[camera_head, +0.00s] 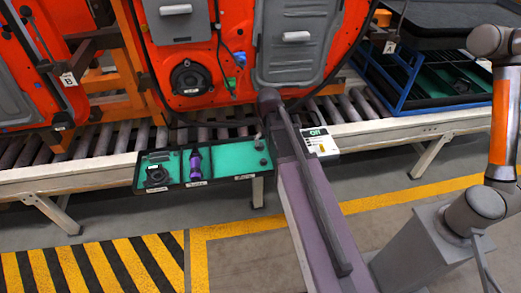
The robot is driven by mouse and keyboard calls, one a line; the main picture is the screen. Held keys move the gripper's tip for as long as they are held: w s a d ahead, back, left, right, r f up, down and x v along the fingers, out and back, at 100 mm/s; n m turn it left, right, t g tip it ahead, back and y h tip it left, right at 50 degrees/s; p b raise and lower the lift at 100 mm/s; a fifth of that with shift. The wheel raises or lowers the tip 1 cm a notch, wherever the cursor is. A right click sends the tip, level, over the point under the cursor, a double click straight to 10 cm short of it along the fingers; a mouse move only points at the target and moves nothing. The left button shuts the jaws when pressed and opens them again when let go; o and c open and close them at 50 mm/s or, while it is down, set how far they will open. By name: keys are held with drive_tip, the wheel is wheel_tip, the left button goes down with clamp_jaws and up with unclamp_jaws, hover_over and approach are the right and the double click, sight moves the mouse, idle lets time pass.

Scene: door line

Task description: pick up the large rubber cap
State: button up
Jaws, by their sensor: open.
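A dark tray with green compartment floors (225,160) is mounted at the near side of the roller conveyor. Its right compartment holds two small dark round pieces at the right end: an upper one (259,145) and a lower one (262,162). They look like caps, but at this size I cannot tell which is the large rubber cap. The middle compartment holds a purple and dark tool-like piece (195,165). The left compartment holds a black ring-shaped part (157,175). The tray labels are too small to read.
Orange door panels (255,90) hang above the roller conveyor (110,145). A blue rack (400,85) with dark trays is at upper right. Striped floor lies below.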

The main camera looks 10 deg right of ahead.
drive_tip(key=w+f+n+b, duration=0.1)
drive_tip(key=w+f+b, duration=0.2)
drive_tip(key=w, duration=1.3)
drive_tip(key=shift+w+f, duration=0.35)
drive_tip(key=shift+f, duration=0.05)
drive_tip(key=shift+d+f, duration=0.1)
drive_tip(key=shift+f, duration=0.1)
wheel_tip(320, 180, down, 8)
drive_tip(key=b, duration=0.8)
drive_tip(key=shift+f+b, duration=0.1)
drive_tip(key=shift+b, duration=0.3)
drive_tip(key=shift+f, duration=0.1)
drive_tip(key=shift+s+f+b, duration=0.2)
drive_tip(key=shift+f+b, duration=2.35)
drive_tip(key=shift+b, duration=0.05)
drive_tip(key=c, duration=0.9)
